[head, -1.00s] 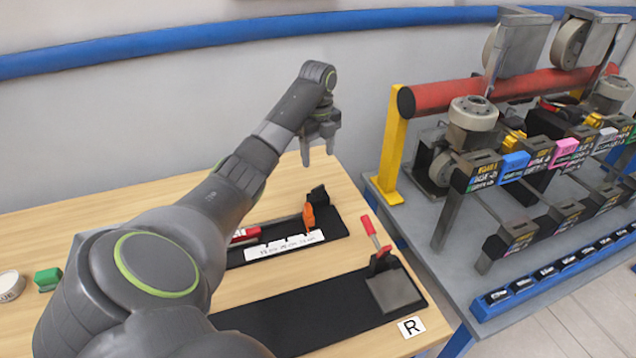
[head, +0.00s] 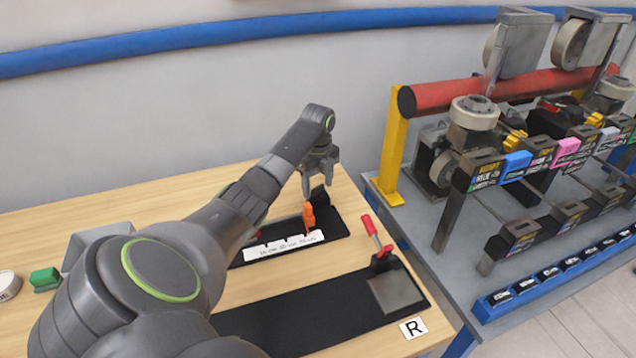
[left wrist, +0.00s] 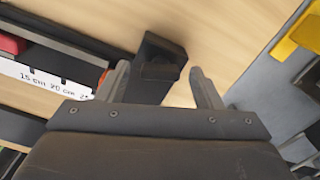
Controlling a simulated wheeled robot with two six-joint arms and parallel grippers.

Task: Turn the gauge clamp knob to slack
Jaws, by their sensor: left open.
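The gauge is a dark strip (head: 338,228) on the wooden table, with a white scale label (head: 283,245) along it. An upright orange piece (head: 308,217) stands near the label's right end; it looks like the clamp knob, but I cannot tell its turn setting. A black end block (head: 320,197) stands just behind it. My left gripper (head: 321,186) is open above the block. In the left wrist view the black block (left wrist: 158,62) shows between the open fingers (left wrist: 160,74). The orange piece (left wrist: 103,78) is mostly hidden behind the left finger. My right gripper is not in view.
A green block (head: 45,279) sits at the left. A machine with a yellow post (head: 391,150) and red roller (head: 455,94) stands right.

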